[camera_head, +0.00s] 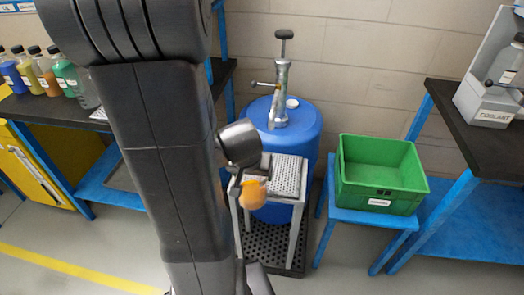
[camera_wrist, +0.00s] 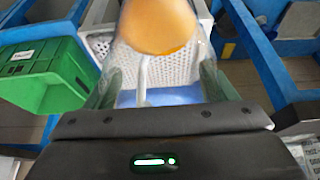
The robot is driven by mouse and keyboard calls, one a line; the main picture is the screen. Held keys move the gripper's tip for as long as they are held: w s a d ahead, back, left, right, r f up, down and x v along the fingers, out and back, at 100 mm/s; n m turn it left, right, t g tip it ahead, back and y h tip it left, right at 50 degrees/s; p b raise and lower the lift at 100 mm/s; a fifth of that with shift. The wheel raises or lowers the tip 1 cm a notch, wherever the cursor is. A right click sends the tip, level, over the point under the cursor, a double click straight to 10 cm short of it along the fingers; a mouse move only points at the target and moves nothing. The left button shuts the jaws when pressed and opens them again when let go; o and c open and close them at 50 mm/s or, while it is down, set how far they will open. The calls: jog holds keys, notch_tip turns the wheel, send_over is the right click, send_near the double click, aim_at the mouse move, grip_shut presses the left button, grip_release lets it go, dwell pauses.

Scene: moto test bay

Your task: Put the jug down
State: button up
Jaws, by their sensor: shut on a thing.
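A small jug (camera_head: 253,193) with amber-orange contents hangs in my gripper (camera_head: 250,172). It also shows in the wrist view (camera_wrist: 158,25), where its top end runs out of the frame. My gripper, in the wrist view (camera_wrist: 160,85), has its two fingers on either side of the jug and is shut on it. A grey stand with a perforated top (camera_head: 289,172) is just beside and behind the jug. The perforated surface also shows behind the jug in the wrist view (camera_wrist: 190,72). I cannot tell whether the jug touches the stand.
A blue drum (camera_head: 308,138) with a metal hand pump (camera_head: 281,85) stands behind the stand. A green crate (camera_head: 382,190) sits on a blue stool to the right. A dark bench with a coolant unit (camera_head: 488,105) is far right. Several bottles (camera_head: 45,75) line the left bench.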

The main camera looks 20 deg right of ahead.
jog(key=w+d+f+p, duration=0.2)
jog(key=w+d, duration=0.4)
jog(key=w, duration=0.4)
jog(key=shift+p+x, duration=0.3)
jog(key=shift+x, duration=0.5)
jog(key=shift+f, duration=0.2)
jog(key=o, duration=1.1)
jog(key=shift+o, duration=0.2)
jog(key=shift+r, duration=0.1)
